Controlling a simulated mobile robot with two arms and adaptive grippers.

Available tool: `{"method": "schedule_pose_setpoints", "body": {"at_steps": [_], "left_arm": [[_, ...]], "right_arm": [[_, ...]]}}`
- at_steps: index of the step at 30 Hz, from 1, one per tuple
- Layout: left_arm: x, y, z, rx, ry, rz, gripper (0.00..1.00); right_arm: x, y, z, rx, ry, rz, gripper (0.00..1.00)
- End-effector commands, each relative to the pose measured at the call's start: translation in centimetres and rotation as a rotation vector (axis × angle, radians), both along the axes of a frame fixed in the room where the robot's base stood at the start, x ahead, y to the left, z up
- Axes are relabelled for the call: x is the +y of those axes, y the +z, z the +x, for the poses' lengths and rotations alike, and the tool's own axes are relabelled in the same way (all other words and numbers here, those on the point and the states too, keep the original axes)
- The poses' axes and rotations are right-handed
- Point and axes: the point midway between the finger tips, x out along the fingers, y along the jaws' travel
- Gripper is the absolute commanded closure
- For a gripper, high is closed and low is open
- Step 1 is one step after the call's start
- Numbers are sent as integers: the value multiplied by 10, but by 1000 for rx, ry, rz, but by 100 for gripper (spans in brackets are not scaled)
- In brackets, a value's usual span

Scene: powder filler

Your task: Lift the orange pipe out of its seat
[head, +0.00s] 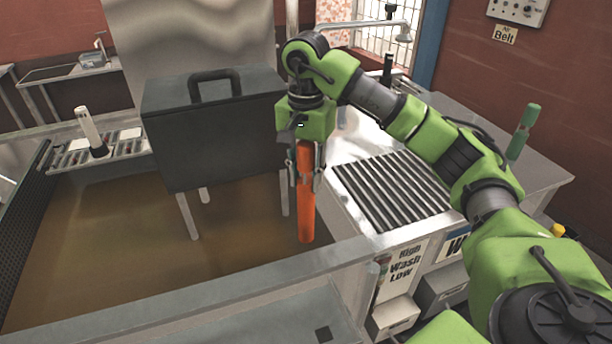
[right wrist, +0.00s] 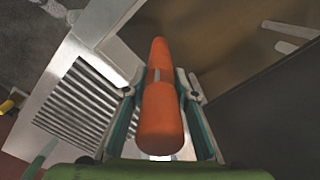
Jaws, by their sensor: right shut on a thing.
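The orange pipe (head: 306,215) hangs upright below my right gripper (head: 305,178) in the head view. The gripper is shut on its upper part, with a finger on each side. In the right wrist view the pipe (right wrist: 162,115) runs between the two fingers of the right gripper (right wrist: 160,88) and points away from the camera. The pipe's lower end shows over the brown floor, beside the ribbed metal counter; I see no seat around it. My left gripper is not in view.
A dark box with a handle (head: 215,135) stands on legs just left of the pipe. The ribbed counter (head: 350,215) is close on the right. A grey ledge (head: 230,290) crosses the front. A green cylinder (head: 524,130) stands at the far right.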

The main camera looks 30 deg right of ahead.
Motion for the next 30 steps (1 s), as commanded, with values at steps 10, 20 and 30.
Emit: {"method": "schedule_pose_setpoints", "body": {"at_steps": [10,20,30], "left_arm": [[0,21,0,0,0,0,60],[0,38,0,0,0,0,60],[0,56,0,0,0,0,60]], "right_arm": [[0,24,0,-3,-1,1,94],[0,44,1,-3,-1,1,94],[0,63,0,-2,0,1,94]]}}
